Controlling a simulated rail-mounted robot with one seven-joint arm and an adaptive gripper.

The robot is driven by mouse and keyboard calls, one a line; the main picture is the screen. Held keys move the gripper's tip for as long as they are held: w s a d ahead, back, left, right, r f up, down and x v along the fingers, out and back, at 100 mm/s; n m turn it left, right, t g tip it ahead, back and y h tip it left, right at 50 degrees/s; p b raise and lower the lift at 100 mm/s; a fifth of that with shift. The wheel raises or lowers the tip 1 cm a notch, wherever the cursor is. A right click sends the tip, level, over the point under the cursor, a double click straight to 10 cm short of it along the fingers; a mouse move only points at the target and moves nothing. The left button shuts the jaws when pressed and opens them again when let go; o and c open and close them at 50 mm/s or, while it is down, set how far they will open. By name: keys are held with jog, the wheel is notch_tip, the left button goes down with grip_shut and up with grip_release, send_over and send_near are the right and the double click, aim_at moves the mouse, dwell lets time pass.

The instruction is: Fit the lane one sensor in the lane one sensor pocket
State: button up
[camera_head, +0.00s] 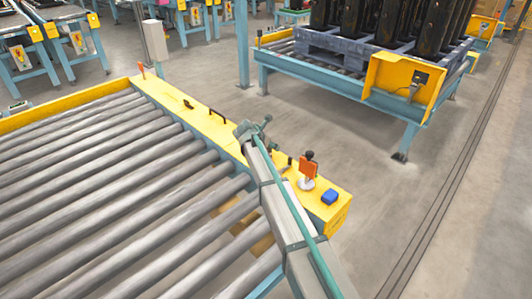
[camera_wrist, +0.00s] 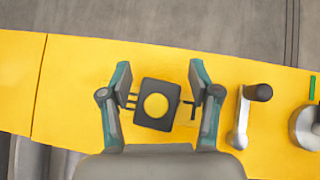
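My gripper (camera_wrist: 159,75) is open in the wrist view, its two teal-tipped fingers spread above the yellow rail. Between them shows a black square part (camera_wrist: 143,88) with a round yellow centre. Gaps separate it from both fingers. Thin black prongs show at both sides of it; I cannot tell what they belong to. I cannot tell whether this part is the lane one sensor or its pocket. In the head view my gripper (camera_head: 253,130) is over the outer edge of the yellow rail (camera_head: 165,97), and my arm hides part of that rail.
A grey lever with a black knob (camera_wrist: 258,92) stands right of my gripper. Conveyor rollers (camera_head: 110,180) lie left; a loaded pallet (camera_head: 335,42) stands behind.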

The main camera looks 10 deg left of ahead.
grip_shut()
